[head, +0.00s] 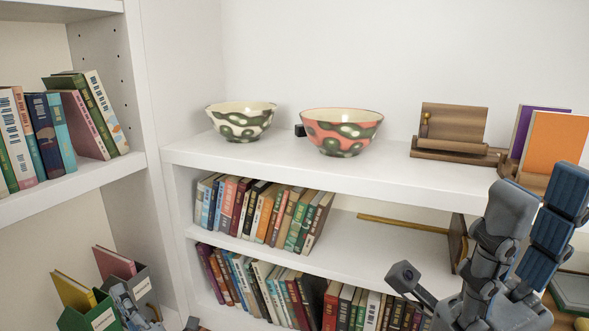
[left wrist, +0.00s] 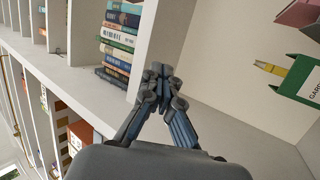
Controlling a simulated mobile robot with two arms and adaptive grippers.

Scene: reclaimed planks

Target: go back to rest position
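My left gripper (head: 132,310) shows only in part at the bottom left of the head view, in front of the file boxes. In the left wrist view its fingers (left wrist: 158,76) come together at the tips, with nothing seen between them. My right gripper (head: 490,235) is large at the lower right of the head view, in front of the shelf unit. Its fingers are spread apart and hold nothing; part of it is cut off by the bottom edge.
A white shelf (head: 400,190) bears a green-patterned bowl (head: 240,120), a coral bowl (head: 341,131) and a wooden holder (head: 450,130). Rows of books (head: 262,212) stand below. A green file box (head: 92,316) and a grey one (head: 140,283) are at the lower left.

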